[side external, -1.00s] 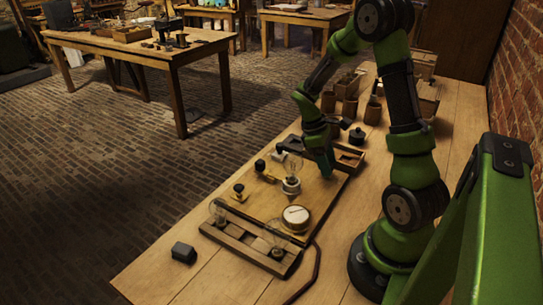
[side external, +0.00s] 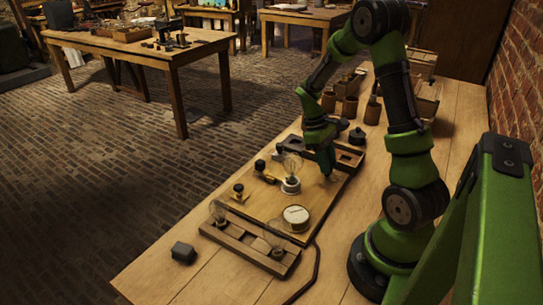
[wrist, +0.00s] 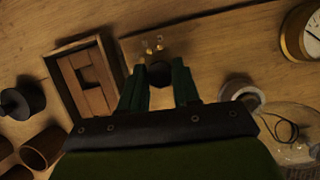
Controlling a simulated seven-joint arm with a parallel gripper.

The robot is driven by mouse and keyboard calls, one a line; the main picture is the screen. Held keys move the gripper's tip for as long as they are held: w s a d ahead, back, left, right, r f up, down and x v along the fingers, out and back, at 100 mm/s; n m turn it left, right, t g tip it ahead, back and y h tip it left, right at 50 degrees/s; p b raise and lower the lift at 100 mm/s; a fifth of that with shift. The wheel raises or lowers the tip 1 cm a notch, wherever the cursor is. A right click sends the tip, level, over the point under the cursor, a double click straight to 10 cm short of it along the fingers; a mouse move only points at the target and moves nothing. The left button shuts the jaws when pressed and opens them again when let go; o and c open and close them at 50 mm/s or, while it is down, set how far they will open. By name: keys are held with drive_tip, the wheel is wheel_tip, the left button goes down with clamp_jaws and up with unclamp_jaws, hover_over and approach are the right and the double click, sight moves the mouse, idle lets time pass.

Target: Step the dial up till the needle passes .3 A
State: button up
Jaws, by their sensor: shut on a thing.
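The meter (side external: 296,214) is a round brass-rimmed instrument with a pale face, lying on the wooden board (side external: 262,207). It also shows at the top right of the wrist view (wrist: 306,35), partly cut off. Its needle and figures are too small to read. My gripper (side external: 328,174) points down at the far right part of the board, beyond the meter.
A glass bulb on a white base (side external: 291,184) stands between gripper and meter. A compartmented wooden tray (side external: 350,157) is close behind my gripper. A rack with bulbs (side external: 245,243) lies in front. Brown pots (side external: 350,108) stand farther back.

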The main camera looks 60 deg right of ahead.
drive_tip(key=shift+d+r+m+y, duration=0.1)
drive_tip(key=shift+m+y, duration=0.3)
drive_tip(key=shift+m, duration=0.9)
drive_tip(key=o, duration=1.1)
drive_tip(key=shift+c, duration=0.2)
drive_tip(key=v, duration=1.7)
drive_tip(key=shift+s, duration=0.25)
drive_tip(key=shift+d+m, duration=0.25)
drive_tip(key=shift+m, duration=0.05)
